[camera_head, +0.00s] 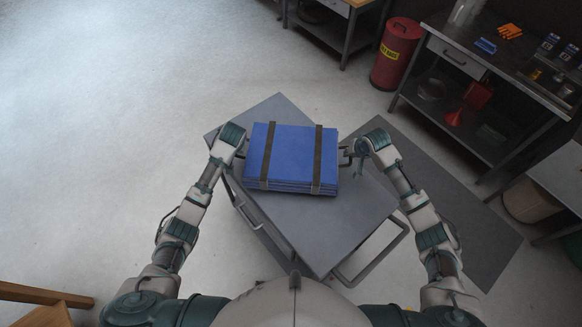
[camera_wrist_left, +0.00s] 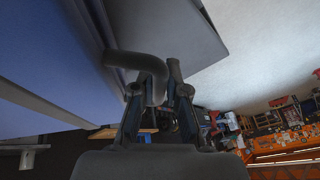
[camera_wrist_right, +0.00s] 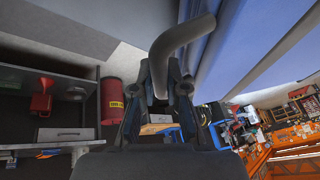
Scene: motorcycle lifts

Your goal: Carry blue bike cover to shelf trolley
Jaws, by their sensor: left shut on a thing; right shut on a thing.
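The blue bike cover (camera_head: 290,152) is a folded, flat blue bundle with two dark straps. In the head view it is over the grey top of the shelf trolley (camera_head: 325,235); I cannot tell whether it rests on it or hangs just above. My left gripper (camera_head: 239,152) is shut on the dark handle at the cover's left side, and the bent handle (camera_wrist_left: 140,62) shows between its fingers in the left wrist view. My right gripper (camera_head: 350,152) is shut on the right side handle, whose curved bar (camera_wrist_right: 182,38) shows in the right wrist view.
A dark mat (camera_head: 460,225) lies right of the trolley. A red bin (camera_head: 396,55) and a workbench (camera_head: 480,65) with tools stand at the back right. A wooden piece (camera_head: 40,295) is at the lower left. The pale floor (camera_head: 110,120) at left is clear.

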